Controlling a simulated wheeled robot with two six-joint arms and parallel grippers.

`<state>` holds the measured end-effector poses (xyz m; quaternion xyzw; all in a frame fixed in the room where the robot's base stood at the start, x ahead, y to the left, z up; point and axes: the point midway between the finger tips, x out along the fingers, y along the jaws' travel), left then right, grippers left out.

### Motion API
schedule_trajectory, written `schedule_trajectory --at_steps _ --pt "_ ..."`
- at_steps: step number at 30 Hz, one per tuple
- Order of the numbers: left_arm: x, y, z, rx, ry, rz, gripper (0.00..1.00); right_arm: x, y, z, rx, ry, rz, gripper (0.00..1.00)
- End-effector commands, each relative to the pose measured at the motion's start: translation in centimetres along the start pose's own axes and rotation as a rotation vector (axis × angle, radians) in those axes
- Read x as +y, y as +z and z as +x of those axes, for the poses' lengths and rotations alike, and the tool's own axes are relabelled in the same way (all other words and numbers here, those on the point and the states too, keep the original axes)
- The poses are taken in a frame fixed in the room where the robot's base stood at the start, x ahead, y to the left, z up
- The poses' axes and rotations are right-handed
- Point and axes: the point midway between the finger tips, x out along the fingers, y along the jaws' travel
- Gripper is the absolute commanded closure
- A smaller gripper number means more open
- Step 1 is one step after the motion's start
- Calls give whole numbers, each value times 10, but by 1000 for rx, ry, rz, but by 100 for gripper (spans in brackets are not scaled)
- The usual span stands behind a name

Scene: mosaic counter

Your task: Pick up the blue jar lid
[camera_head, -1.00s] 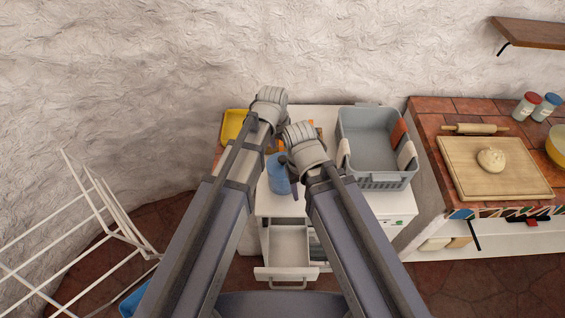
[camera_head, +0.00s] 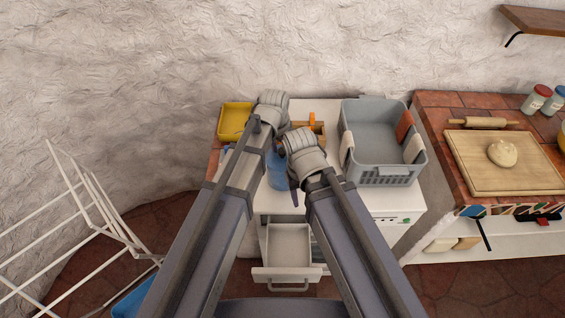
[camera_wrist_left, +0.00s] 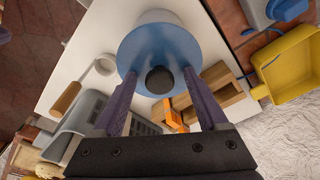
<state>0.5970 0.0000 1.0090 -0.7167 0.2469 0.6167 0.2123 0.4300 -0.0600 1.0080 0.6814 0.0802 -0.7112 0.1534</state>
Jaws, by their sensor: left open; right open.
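The blue jar lid (camera_wrist_left: 188,50) is a wide blue disc with a dark round knob (camera_wrist_left: 159,80), on a pale jar (camera_wrist_left: 158,16) in the left wrist view. My left gripper (camera_wrist_left: 159,75) is open; its two fingers stand on either side of the knob, with a gap to it. I cannot tell how far above the lid the tips are. In the head view a blue patch of it (camera_head: 277,172) shows between my arms. My left gripper's fingers are hidden there. My right gripper (camera_head: 293,188) is open, close beside the blue patch, its fingers partly hidden.
A grey basket (camera_head: 386,178) stands to the right on the white counter. A yellow tray (camera_head: 235,121) and a wooden box (camera_head: 318,128) with an orange item are at the back. An open drawer (camera_head: 288,273) juts out in front. A white rack (camera_head: 70,230) stands at left.

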Motion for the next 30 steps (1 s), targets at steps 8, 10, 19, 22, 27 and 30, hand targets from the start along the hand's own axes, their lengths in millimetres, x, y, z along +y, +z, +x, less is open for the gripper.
schedule_trajectory --at_steps 8,10,19,22,27,30 --pt "0 0 1 0 0 0 29 0 0 1 0 0 0 50" --pt "0 0 1 0 0 0 36 0 0 1 0 0 0 50" --pt "0 0 1 0 0 0 70 0 0 1 0 0 0 50" --pt "0 0 1 0 0 0 81 0 0 1 0 0 0 50" --pt "0 0 1 0 0 0 100 0 0 1 0 0 0 50" --pt "0 0 1 0 0 0 100 0 0 1 0 0 0 50"
